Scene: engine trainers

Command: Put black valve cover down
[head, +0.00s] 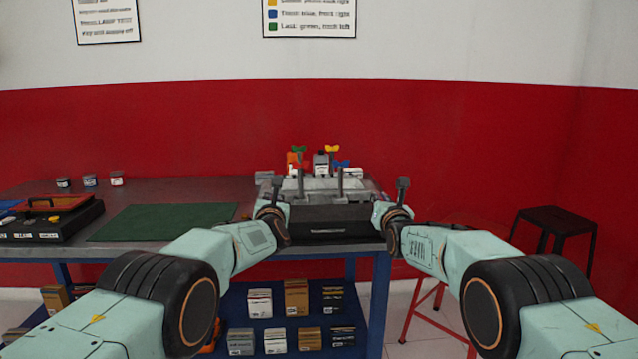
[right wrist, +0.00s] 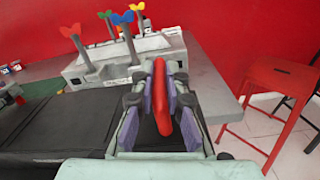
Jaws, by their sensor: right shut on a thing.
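The black valve cover (head: 325,222) is in front of the grey engine block between my two grippers. In the right wrist view, the cover (right wrist: 65,125) fills the lower left as a broad dark surface. My right gripper (head: 398,212) is at the cover's right end. In the right wrist view, its purple-padded fingers (right wrist: 172,108) are closed around a red handle (right wrist: 184,118). My left gripper (head: 272,212) is at the cover's left end; its fingertips are too small to read. I cannot tell whether the cover touches the table.
The engine block (right wrist: 110,68) carries red, blue, yellow and green wing-topped studs. A green mat (head: 160,222) lies left on the metal table, beside a black tray (head: 50,222). Boxes stand on the shelf below. A red stool (right wrist: 275,92) and a black stool (head: 555,222) stand right.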

